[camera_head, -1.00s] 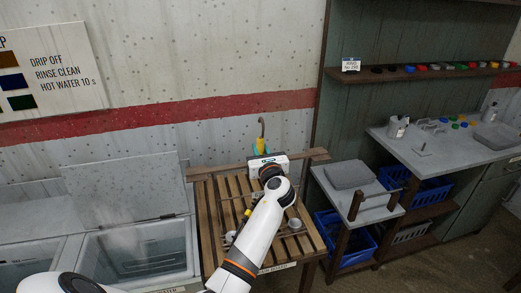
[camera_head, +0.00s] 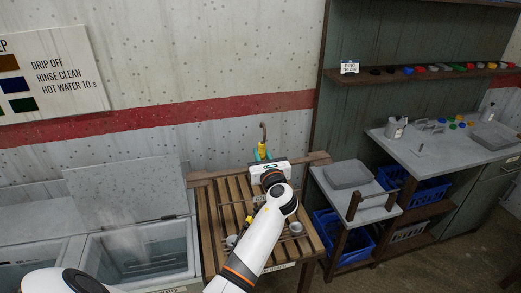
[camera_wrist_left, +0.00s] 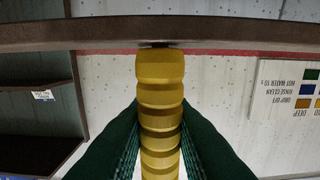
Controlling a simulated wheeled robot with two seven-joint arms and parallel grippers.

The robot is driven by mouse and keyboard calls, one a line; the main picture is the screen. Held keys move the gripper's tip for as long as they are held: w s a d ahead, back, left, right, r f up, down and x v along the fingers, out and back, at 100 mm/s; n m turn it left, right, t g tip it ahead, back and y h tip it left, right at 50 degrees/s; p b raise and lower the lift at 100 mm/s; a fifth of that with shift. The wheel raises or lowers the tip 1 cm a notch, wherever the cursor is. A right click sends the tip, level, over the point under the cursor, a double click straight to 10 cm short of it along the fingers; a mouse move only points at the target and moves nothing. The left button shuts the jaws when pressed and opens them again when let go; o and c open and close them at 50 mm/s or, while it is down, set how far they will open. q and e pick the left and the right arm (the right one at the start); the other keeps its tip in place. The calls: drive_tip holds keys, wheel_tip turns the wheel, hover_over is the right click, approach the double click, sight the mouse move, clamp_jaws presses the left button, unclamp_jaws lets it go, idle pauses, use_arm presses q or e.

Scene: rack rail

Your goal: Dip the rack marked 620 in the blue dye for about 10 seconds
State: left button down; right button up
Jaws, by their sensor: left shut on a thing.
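My left gripper (camera_head: 262,157) is over the back of the slatted wooden table. In the left wrist view its two green fingers (camera_wrist_left: 160,145) are shut on a yellow ribbed handle (camera_wrist_left: 160,95). In the head view a thin curved hook (camera_head: 264,132) rises above the yellow grip (camera_head: 262,149). My white left arm hides much of the table and whatever hangs below the grip. Small pale cups and thin rods show beside the arm on the table. I cannot read a 620 mark or pick out the blue dye. My right gripper is out of view.
A white tank (camera_head: 140,252) with a raised lid (camera_head: 125,190) stands left of the slatted table (camera_head: 211,215). To the right are a side table with a grey tray (camera_head: 348,174) and blue crates (camera_head: 345,238). A wall shelf (camera_head: 440,72) holds several coloured caps.

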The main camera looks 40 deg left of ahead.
use_arm(q)
drive_tip(key=shift+p+v, duration=1.15)
drive_tip(key=shift+v, duration=2.2)
drive_tip(key=shift+r, duration=0.1)
drive_tip(key=c, duration=2)
unclamp_jaws()
drive_tip(key=shift+c, duration=0.2)
clamp_jaws()
